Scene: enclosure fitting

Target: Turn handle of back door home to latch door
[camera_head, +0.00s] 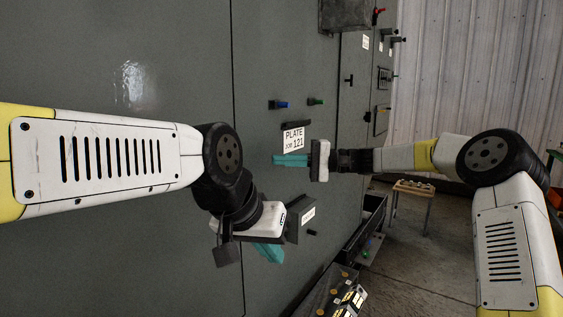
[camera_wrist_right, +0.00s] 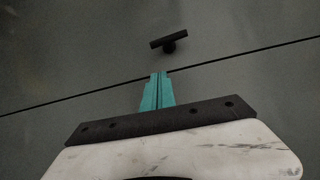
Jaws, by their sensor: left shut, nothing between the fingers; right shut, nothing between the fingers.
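A black T-shaped handle (camera_wrist_right: 169,41) stands out from the grey panel in the right wrist view, just beyond a dark seam. Its bar lies roughly along the seam. My right gripper (camera_wrist_right: 159,75) is shut and empty, its teal fingers pointing toward the handle with a visible gap. My left gripper (camera_head: 272,258) is shut and empty, lower down, in front of the grey cabinet (camera_head: 165,60). I cannot tell which head-view fitting is the handle seen from the wrist.
Another black T-handle (camera_head: 349,80) is on the cabinet to the right. The cabinet's upper left face is bare.

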